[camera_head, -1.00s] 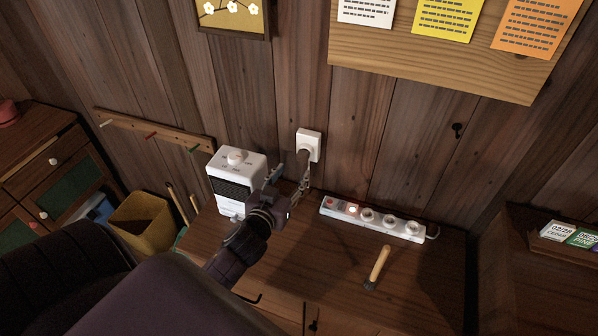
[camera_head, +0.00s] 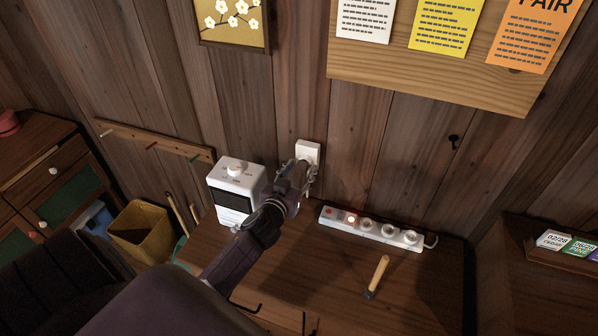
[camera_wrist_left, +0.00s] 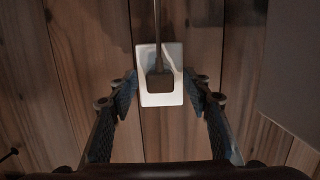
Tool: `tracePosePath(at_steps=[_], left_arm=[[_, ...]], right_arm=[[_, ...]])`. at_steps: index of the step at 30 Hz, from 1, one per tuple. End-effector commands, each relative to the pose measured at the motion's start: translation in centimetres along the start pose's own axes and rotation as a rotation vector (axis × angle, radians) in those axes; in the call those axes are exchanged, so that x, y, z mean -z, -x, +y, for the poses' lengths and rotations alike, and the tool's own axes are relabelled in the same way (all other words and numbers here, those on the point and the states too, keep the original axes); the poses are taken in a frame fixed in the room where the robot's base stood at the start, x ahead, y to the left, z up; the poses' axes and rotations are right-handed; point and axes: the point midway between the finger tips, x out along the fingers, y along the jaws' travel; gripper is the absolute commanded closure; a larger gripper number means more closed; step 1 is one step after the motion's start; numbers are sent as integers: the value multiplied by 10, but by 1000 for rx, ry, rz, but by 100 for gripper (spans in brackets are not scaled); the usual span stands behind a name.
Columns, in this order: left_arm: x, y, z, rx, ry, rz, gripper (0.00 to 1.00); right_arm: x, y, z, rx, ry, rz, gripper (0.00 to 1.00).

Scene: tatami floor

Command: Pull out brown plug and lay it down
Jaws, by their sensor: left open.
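In the left wrist view the brown plug (camera_wrist_left: 159,80) sits in the white wall outlet (camera_wrist_left: 174,97), with its cord running up the picture. My left gripper (camera_wrist_left: 160,90) is open, one finger on each side of the outlet, with gaps between the fingers and the plug. In the head view my left gripper (camera_head: 303,178) is right in front of the outlet (camera_head: 308,151) and largely hides the plug. My right gripper does not show.
A white box with a knob (camera_head: 236,185) stands left of my gripper on the wooden cabinet top. A power strip (camera_head: 372,228) and a wooden-handled tool (camera_head: 377,276) lie to the right. The cabinet top (camera_head: 420,275) is bare around the tool.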

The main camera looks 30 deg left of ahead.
Motion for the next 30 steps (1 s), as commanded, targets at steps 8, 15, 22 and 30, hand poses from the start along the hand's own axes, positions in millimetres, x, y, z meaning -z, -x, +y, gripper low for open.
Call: tracePosePath(at_steps=[8, 15, 22, 30], left_arm=[[0, 0, 0, 0, 0, -1, 76], [0, 0, 0, 0, 0, -1, 100], [-2, 5, 0, 0, 1, -3, 100], [-4, 13, 1, -1, 2, -3, 100]], right_arm=[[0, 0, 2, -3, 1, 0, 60], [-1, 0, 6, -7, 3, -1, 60], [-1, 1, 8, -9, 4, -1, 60], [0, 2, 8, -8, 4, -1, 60]])
